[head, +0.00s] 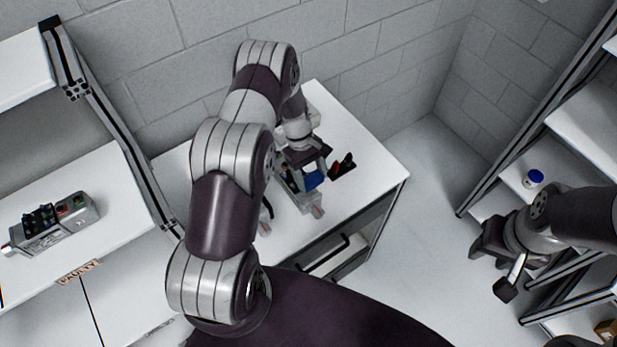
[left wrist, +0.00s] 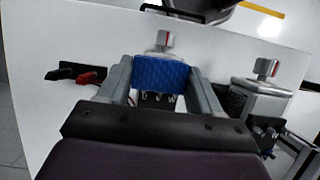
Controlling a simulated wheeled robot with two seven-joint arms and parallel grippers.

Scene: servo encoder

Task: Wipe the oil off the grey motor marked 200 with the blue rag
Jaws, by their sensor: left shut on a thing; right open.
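The blue rag (head: 314,180) is between the fingers of my left gripper (head: 305,184), which is shut on it. In the left wrist view the rag (left wrist: 160,72) hangs across the gap between the fingers. A grey motor (head: 308,204) with a red-marked shaft lies at the rag; its shaft end (left wrist: 164,40) shows just beyond the rag. The rag and fingers hide most of this motor, and I cannot tell if they touch. No number or oil is readable. My right gripper (head: 492,268) is open and empty at the right, away from the table.
A second grey motor (left wrist: 258,97) stands on the white table (head: 368,172) beside my left gripper. Black and red plugs (head: 343,164) lie near the wall side. Another motor (head: 52,222) sits on the left shelf above a "FAULTY" label (head: 78,272). A blue-lidded jar (head: 533,179) stands on the right shelf.

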